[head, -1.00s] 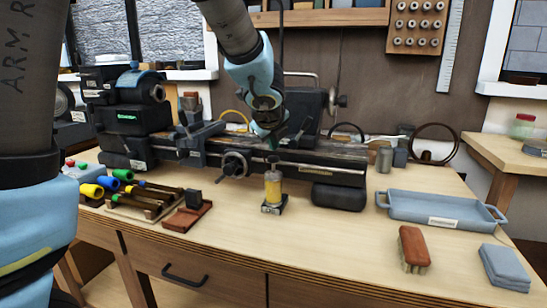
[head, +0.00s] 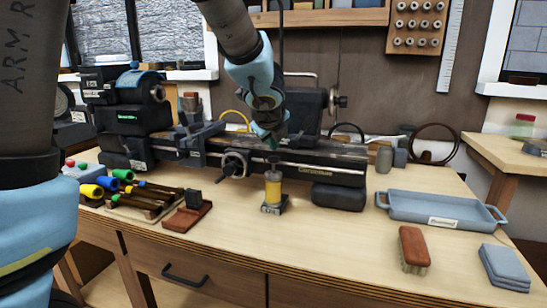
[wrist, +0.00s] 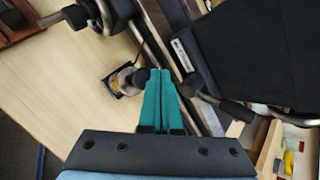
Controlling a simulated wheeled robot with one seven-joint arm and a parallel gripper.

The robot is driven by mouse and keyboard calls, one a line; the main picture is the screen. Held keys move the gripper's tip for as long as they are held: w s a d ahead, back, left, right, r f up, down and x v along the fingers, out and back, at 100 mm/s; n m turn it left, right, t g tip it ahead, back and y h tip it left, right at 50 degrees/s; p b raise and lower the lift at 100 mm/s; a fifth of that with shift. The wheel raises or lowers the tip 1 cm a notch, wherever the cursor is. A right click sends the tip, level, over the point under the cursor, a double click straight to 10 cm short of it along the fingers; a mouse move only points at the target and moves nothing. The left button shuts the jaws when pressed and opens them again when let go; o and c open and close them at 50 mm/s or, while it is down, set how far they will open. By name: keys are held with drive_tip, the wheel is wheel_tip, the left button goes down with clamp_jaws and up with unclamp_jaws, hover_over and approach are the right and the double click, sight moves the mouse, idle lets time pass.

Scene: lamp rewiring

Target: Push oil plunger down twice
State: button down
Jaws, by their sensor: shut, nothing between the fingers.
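The oil dispenser (head: 273,191) stands upright on a small dark base at the front of the lathe. It has a yellow body and a grey top with a plunger. In the wrist view its round grey top (wrist: 125,80) shows just left of the fingertips. My gripper (head: 272,145) points down just above the plunger, with its teal fingers together and nothing between them. In the wrist view the closed fingers (wrist: 160,74) sit beside the plunger top. I cannot tell whether they touch it.
The lathe (head: 300,165) runs close behind the dispenser, with its handwheel (head: 233,163) to the left. A screwdriver rack (head: 140,205) and a reddish-brown stand (head: 187,217) are left. A blue tray (head: 400,205), brush (head: 413,248) and folded cloths (head: 505,268) are right. The front bench is clear.

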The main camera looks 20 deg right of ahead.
sight(274, 159)
drive_tip(key=shift+f, duration=0.1)
drive_tip(key=shift+f+b, duration=0.3)
drive_tip(key=shift+b, duration=0.15)
drive_tip(key=shift+f+b, duration=1.35)
idle(1.3)
drive_tip(key=shift+r, duration=0.2)
drive_tip(key=shift+r+p, duration=1.55)
drive_tip(key=shift+p, duration=0.05)
wheel_tip(274, 159, up, 5)
drive_tip(key=p, duration=0.5)
drive_tip(key=shift+r, duration=0.1)
idle(1.9)
